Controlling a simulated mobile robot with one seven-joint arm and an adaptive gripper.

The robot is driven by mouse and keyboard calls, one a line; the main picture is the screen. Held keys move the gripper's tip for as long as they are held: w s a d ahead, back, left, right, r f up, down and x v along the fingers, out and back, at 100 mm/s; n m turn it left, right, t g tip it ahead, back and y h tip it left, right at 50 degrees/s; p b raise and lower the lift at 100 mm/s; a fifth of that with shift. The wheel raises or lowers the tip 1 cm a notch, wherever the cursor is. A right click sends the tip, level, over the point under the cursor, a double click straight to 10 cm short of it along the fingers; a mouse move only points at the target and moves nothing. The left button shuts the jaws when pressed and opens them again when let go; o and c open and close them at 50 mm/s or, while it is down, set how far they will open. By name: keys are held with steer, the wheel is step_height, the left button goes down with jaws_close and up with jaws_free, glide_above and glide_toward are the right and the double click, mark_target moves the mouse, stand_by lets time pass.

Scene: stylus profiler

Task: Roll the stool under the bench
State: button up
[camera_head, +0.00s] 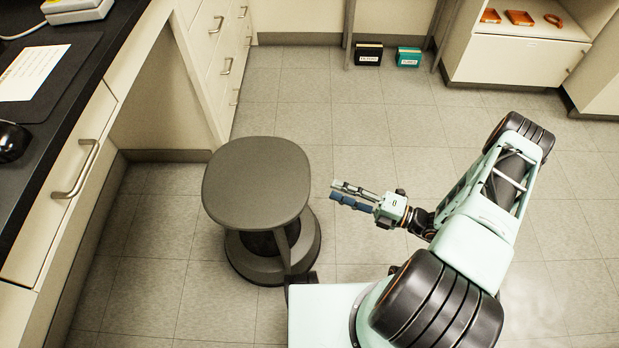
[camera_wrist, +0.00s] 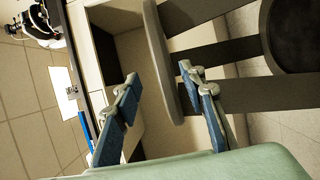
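The dark grey stool (camera_head: 257,185) stands upright on the floor, beside the bench and outside its open knee space. It has a rounded seat above a round base (camera_head: 300,252). The bench (camera_head: 95,105), with a black top and pale drawers, runs along the left. My gripper (camera_head: 335,190) is just right of the seat, its fingers pointing left towards it, with a small visible gap. In the wrist view, my gripper (camera_wrist: 158,78) is open and the seat's edge (camera_wrist: 160,60) shows between its fingertips. I see no contact with the seat.
The knee space (camera_head: 160,105) lies between a drawer front with a handle (camera_head: 75,170) and a drawer cabinet (camera_head: 215,60). Black and teal boxes (camera_head: 409,57) stand on the floor at the back. A cabinet (camera_head: 510,60) is at back right. The middle floor is clear.

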mark_target(307, 181)
steer(key=b+x, duration=0.1)
steer(key=x, duration=0.9)
steer(key=shift+a, duration=0.15)
steer(key=shift+c, duration=0.5)
jaws_close()
